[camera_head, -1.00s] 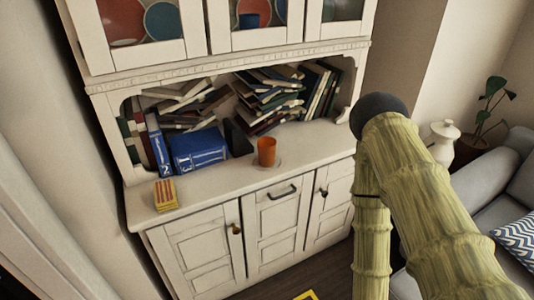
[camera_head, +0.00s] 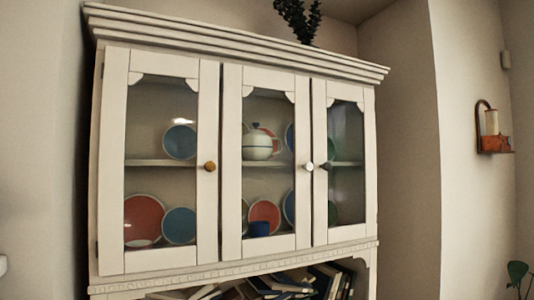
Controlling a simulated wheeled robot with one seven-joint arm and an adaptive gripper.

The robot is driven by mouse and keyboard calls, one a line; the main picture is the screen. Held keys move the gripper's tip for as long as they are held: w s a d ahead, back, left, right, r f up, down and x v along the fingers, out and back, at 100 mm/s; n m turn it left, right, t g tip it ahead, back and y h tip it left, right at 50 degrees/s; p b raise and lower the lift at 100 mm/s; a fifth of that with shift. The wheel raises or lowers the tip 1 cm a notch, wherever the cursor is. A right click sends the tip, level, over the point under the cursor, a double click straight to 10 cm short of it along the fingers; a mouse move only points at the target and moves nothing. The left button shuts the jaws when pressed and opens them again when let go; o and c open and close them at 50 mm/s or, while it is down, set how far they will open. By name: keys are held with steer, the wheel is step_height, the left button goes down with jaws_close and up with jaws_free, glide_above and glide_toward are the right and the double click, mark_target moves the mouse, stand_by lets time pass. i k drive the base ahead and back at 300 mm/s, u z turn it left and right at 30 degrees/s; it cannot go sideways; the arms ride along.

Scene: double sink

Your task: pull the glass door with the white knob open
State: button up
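The glass door with the white knob (camera_head: 232,190) is the middle one of three doors in the upper part of a white cabinet. It looks shut. Its white knob (camera_head: 309,167) sits on the right side of its frame, at mid height. Behind its glass are a pale round pot with a dark band (camera_head: 257,146), coloured plates and a blue cup (camera_head: 259,229). My gripper is not in view, so its state does not show.
The left door has a brass knob (camera_head: 210,166). The right door has a dark knob (camera_head: 325,167) close to the white one. Both look shut. A plant (camera_head: 298,20) stands on top. Books (camera_head: 285,284) fill the open shelf below. A wall lamp (camera_head: 492,130) hangs at the right.

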mark_target(238, 81)
steer(key=z, duration=0.5)
steer(key=k, duration=0.6)
steer(key=u, duration=0.4)
steer(key=i, duration=1.1)
steer(key=z, duration=0.1)
